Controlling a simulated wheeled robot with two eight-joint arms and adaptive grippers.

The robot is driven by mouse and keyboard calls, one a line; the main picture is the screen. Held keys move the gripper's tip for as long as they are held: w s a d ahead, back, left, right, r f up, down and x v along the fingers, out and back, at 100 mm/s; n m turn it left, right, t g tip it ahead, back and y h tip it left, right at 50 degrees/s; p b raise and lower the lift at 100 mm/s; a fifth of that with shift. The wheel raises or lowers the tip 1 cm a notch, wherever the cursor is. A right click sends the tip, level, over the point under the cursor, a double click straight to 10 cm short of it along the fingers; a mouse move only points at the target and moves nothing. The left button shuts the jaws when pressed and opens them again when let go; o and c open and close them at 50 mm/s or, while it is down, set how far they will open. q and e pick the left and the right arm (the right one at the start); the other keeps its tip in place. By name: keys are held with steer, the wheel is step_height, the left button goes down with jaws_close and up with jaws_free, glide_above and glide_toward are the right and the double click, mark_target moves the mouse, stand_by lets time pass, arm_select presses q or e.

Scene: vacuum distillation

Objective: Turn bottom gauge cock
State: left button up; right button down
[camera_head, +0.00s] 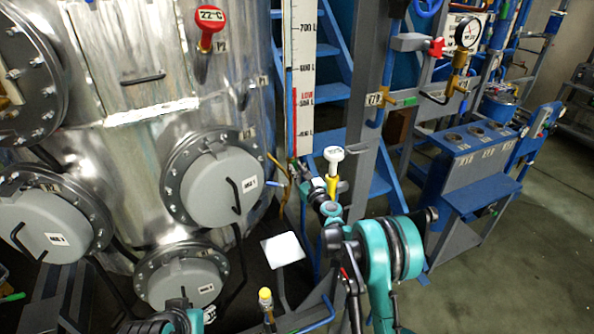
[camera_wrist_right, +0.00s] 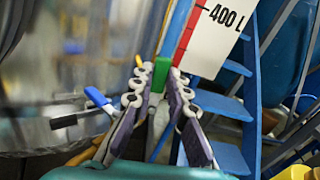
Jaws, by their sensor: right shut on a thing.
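The level gauge shows as a white scale with a red strip (camera_head: 303,80) beside the steel vessel; its lower end, marked 400 L (camera_wrist_right: 222,25), is in the right wrist view. Below it, the bottom gauge cock's green handle (camera_wrist_right: 161,72) stands between the fingertips of my right gripper (camera_wrist_right: 160,84). The two grey-purple fingers are closed on it from both sides. In the head view my right gripper (camera_head: 301,174) is at the foot of the scale, and the handle is too small to make out there. Part of my left gripper (camera_head: 180,308) shows at the bottom edge; its fingertips are unclear.
A blue lever (camera_wrist_right: 64,121) sticks out left of my right gripper. Blue ladder steps (camera_wrist_right: 222,105) stand close on the right. Round grey hatches (camera_head: 225,188) bulge from the vessel. A white-topped yellow valve (camera_head: 333,165) is near my right wrist. Open floor lies at the far right.

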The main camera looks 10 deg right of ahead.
steer(key=c, duration=1.8)
jaws_free()
steer(key=shift+o, duration=0.2)
steer(key=v, duration=1.2)
